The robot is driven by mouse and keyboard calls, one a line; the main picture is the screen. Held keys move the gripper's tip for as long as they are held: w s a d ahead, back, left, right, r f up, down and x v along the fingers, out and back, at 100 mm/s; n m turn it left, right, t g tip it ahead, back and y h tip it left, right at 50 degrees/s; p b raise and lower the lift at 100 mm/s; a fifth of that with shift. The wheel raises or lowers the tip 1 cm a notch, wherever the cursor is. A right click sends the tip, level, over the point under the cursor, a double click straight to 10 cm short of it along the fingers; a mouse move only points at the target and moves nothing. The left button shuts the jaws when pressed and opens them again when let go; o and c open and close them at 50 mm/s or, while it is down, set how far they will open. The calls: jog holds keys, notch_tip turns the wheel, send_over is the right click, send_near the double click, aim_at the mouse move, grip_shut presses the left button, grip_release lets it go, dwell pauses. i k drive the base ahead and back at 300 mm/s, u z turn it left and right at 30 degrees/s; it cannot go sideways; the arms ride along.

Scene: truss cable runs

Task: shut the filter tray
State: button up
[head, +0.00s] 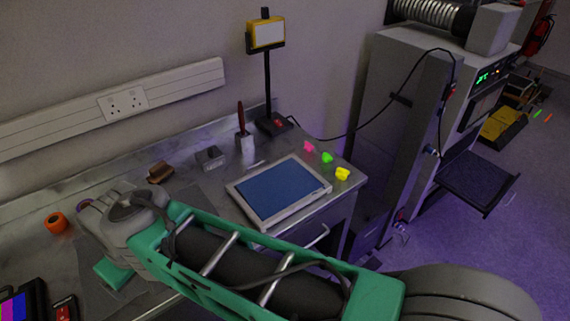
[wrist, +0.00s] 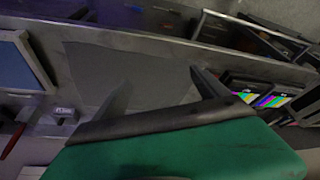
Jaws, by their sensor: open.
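The filter tray (head: 478,180) appears to be the flat dark tray sticking out of the front of the grey cabinet (head: 400,110), at the right of the head view. It stands open, well out from the cabinet front. My gripper (wrist: 158,92) is open and empty in the wrist view, its two grey fingers spread over the grey bench mat. In the head view my arm reaches left over the bench, far from the tray, and my fingertips are hidden. I cannot make out the tray in the wrist view.
A blue panel in a pale frame (head: 280,190), small coloured pieces (head: 327,158) and a lamp stand (head: 267,80) are on the bench. A black cable (head: 350,132) runs to the cabinet. A yellow case (head: 503,128) lies beyond the tray. Floor right of the tray looks clear.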

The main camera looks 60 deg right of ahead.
aim_at(482, 184)
jog(key=z, duration=0.3)
jog(key=k, duration=1.35)
jog(key=z, duration=3)
jog(key=i, duration=0.5)
